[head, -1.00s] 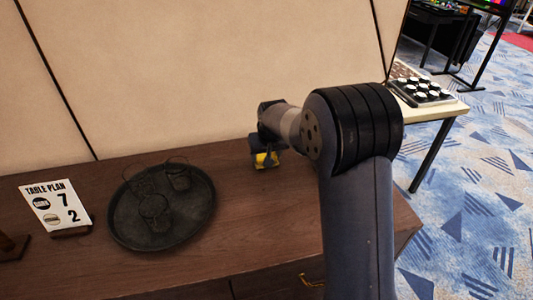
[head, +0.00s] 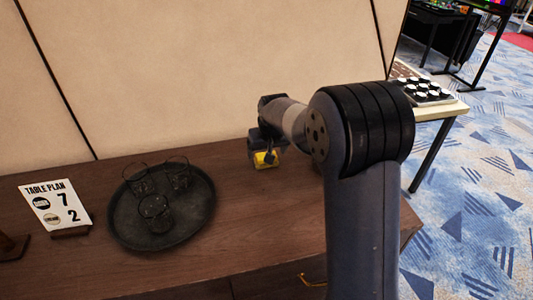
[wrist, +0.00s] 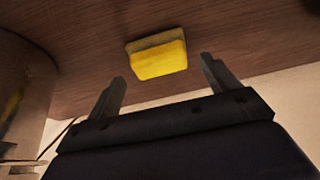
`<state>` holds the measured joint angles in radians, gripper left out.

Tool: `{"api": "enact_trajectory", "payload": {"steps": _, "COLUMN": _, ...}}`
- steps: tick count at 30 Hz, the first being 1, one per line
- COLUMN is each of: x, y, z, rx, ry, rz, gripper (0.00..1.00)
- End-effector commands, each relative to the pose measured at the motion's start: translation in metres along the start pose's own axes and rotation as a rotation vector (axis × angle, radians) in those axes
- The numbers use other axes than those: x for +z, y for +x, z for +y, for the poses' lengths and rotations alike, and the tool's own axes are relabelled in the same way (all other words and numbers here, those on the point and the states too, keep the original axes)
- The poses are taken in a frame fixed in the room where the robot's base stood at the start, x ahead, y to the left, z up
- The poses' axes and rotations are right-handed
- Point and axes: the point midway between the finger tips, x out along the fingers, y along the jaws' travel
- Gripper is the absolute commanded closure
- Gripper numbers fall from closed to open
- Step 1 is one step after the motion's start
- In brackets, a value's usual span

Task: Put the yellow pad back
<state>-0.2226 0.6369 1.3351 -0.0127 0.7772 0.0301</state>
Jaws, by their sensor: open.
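The yellow pad (head: 265,160) rests on the brown wooden cabinet top, to the right of the round tray, partly hidden by my gripper (head: 266,150) in the head view. In the wrist view the pad (wrist: 158,57) is a yellow block with a duller strip along one long side. My gripper (wrist: 164,82) is open in the wrist view, its two fingers spread wider than the pad. The pad lies just beyond the fingertips, roughly in line with the gap between them. The fingers do not appear to touch it.
A table plan card (head: 54,204) stands at the far left. A beige wall (head: 210,70) rises behind. In the wrist view a blurred rounded object (wrist: 22,75) is at the left edge.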

Motion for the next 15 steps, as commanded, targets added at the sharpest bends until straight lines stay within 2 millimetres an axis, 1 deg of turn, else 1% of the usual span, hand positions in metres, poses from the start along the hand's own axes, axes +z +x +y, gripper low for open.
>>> {"api": "enact_trajectory", "payload": {"steps": 1, "x": -0.001, "y": -0.011, "z": 0.000, "rx": 0.000, "ry": 0.000, "rz": 0.005, "gripper": 0.17}}
{"api": "enact_trajectory", "payload": {"steps": 3, "x": -0.001, "y": -0.028, "z": 0.000, "rx": 0.000, "ry": 0.000, "rz": 0.006, "gripper": 0.17}}
{"api": "enact_trajectory", "payload": {"steps": 9, "x": -0.001, "y": -0.070, "z": 0.000, "rx": 0.000, "ry": 0.000, "rz": 0.004, "gripper": 0.17}}
{"api": "enact_trajectory", "payload": {"steps": 12, "x": -0.001, "y": -0.085, "z": 0.000, "rx": 0.000, "ry": 0.000, "rz": 0.004, "gripper": 0.17}}
{"api": "enact_trajectory", "payload": {"steps": 15, "x": 0.000, "y": -0.094, "z": 0.000, "rx": 0.000, "ry": 0.000, "rz": 0.002, "gripper": 0.17}}
